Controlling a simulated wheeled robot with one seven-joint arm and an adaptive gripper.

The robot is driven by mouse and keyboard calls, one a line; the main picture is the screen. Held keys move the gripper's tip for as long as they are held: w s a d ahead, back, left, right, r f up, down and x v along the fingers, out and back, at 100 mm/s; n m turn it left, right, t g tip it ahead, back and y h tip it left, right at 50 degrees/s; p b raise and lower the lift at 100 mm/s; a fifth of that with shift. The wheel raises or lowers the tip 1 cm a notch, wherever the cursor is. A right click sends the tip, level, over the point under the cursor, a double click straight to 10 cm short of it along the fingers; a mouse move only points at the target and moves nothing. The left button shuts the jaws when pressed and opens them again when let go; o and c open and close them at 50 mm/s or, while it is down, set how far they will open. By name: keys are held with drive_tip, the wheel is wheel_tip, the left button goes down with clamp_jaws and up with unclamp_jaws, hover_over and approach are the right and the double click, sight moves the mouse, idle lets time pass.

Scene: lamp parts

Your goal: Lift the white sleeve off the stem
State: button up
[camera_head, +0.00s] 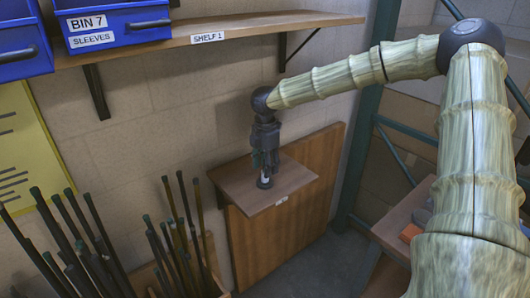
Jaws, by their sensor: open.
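My gripper (264,165) points straight down over a small wooden wall shelf (290,187). Its jaws are open, with dark fingers that look greenish at the tips. A small upright piece with a white part, apparently the sleeve on its stem (265,180), stands on the shelf directly below and between the fingers. Its upper part is hidden by my gripper. I cannot tell whether the fingers touch it or how far up the stem the sleeve sits.
A long upper shelf (262,24) marked SHELF 1 carries blue bins, one labelled BIN 7 SLEEVES (112,22). Several dark rods (172,235) stand upright at the lower left. A green metal frame (357,150) rises on the right. The small shelf is otherwise clear.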

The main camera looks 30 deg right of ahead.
drive_tip(key=shift+f, duration=1.5)
drive_tip(key=shift+a, duration=0.1)
clamp_jaws()
drive_tip(key=shift+r+p, duration=0.75)
drive_tip(key=shift+p, duration=0.25)
drive_tip(key=shift+r+p, duration=1.65)
drive_tip(key=shift+r, duration=0.25)
drive_tip(key=shift+r, duration=0.15)
drive_tip(key=shift+r+p, duration=1.65)
drive_tip(key=shift+r, duration=0.2)
